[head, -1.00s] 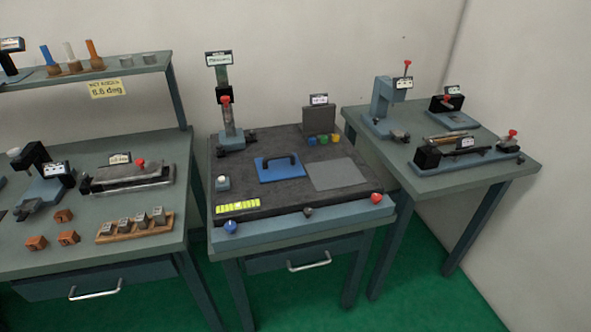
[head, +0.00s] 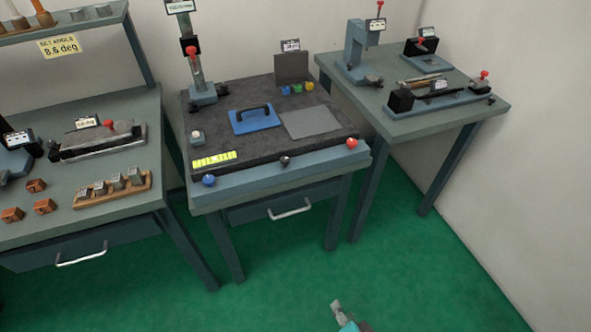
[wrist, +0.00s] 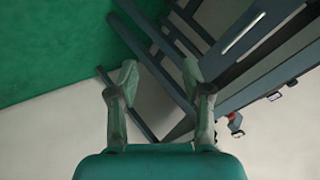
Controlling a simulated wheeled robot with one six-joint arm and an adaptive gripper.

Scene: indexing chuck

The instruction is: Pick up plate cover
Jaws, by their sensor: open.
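The plate cover looks to be the flat blue plate with a dark arched handle (head: 256,121), lying on the dark top of the middle bench (head: 225,173). A flat grey plate (head: 311,122) lies just right of it. My gripper (wrist: 158,75) is open and empty in the wrist view, its two fingers apart. In the head view only a small part of my arm (head: 343,315) shows at the bottom edge, over the green floor and well in front of the bench. The blue plate cannot be made out in the wrist view.
A post fixture with a red knob (head: 197,80) stands behind left of the blue plate. A grey upright block (head: 292,66) stands behind. Blue, black and red balls line the front edge. Side benches (head: 430,115) carry other fixtures. The floor (head: 300,270) in front is clear.

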